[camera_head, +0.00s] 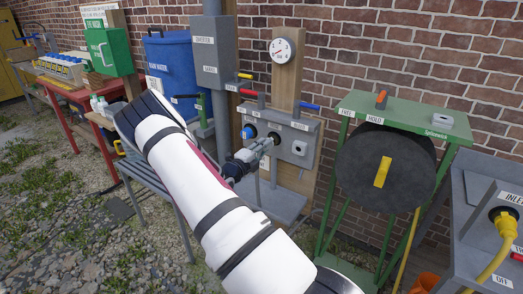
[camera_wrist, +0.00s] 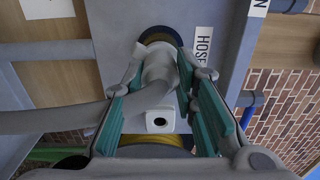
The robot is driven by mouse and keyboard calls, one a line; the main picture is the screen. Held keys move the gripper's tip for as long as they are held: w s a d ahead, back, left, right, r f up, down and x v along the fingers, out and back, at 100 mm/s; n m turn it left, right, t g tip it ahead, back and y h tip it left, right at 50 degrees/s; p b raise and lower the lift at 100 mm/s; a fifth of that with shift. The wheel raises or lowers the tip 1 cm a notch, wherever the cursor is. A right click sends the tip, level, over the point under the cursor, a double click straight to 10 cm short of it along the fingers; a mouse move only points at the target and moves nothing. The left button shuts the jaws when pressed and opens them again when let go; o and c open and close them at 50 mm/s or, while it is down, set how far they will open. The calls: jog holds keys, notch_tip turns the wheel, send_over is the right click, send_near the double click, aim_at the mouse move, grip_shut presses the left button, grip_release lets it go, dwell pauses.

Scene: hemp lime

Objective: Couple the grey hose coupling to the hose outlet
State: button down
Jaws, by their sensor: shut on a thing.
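The grey hose coupling (camera_wrist: 160,72) is between the green-padded fingers of my gripper (camera_wrist: 172,100), which is shut on it. Its grey hose (camera_wrist: 50,120) runs off to the left in the wrist view. The hose outlet (camera_wrist: 160,36), a dark round port with a brass-coloured rim, is straight beyond the coupling, beside a HOSE label. The coupling's front overlaps the outlet in this view; I cannot tell whether it is seated or just in front. In the head view my gripper (camera_head: 262,148) is close to the grey panel (camera_head: 312,126), and the coupling is hard to make out.
A white block with a dark hole (camera_wrist: 160,120) shows between the fingers. Red and blue handles (camera_head: 309,106) stick out above the panel. A green stand with a dark reel (camera_head: 385,168) is to the right, and a blue water tank (camera_head: 168,65) to the left.

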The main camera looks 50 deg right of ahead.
jog(key=shift+w+d, duration=0.1)
jog(key=shift+d, duration=0.65)
jog(key=c, duration=1.2)
grip_release()
jog(key=shift+a, duration=0.1)
jog(key=s+a, duration=0.1)
jog(key=a, duration=1)
jog(key=shift+a, duration=0.35)
